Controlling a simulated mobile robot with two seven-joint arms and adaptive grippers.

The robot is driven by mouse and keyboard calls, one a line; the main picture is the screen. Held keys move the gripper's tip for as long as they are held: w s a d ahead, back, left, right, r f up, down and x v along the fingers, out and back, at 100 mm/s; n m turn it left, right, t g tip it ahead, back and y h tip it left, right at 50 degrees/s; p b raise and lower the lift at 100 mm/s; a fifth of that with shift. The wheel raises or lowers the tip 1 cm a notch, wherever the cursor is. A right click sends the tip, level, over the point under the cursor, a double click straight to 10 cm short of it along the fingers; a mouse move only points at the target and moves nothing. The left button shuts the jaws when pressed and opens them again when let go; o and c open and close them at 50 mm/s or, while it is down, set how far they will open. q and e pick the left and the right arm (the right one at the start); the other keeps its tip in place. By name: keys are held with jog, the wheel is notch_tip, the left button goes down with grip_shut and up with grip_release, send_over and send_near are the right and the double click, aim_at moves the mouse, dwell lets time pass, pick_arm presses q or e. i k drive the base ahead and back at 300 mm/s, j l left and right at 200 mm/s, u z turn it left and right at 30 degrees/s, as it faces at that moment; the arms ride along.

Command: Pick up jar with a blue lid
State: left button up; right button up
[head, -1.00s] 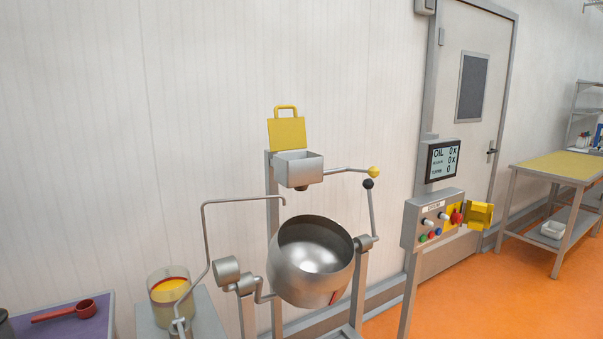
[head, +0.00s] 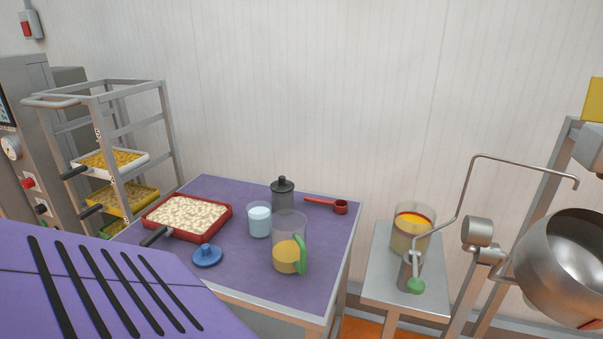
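A blue lid with a knob (head: 207,255) lies on the purple table top (head: 245,275), near its front left. A small clear jar (head: 259,221) with pale blue-white contents stands behind and to the right of the lid, apart from it. No lid is visible on this jar. A dark grey jar with a black lid (head: 283,196) stands further back. Neither of my grippers is in view.
A clear pitcher with a green handle (head: 290,245) stands in front of the jars. A red tray (head: 228,224) of pale pieces is left, a red scoop (head: 341,207) back right. A purple panel with black strips (head: 60,285) fills the lower left. A tray rack (head: 165,125) stands behind.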

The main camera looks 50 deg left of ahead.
aim_at(260, 220)
jog(key=u, duration=1.9)
jog(key=j, duration=0.55)
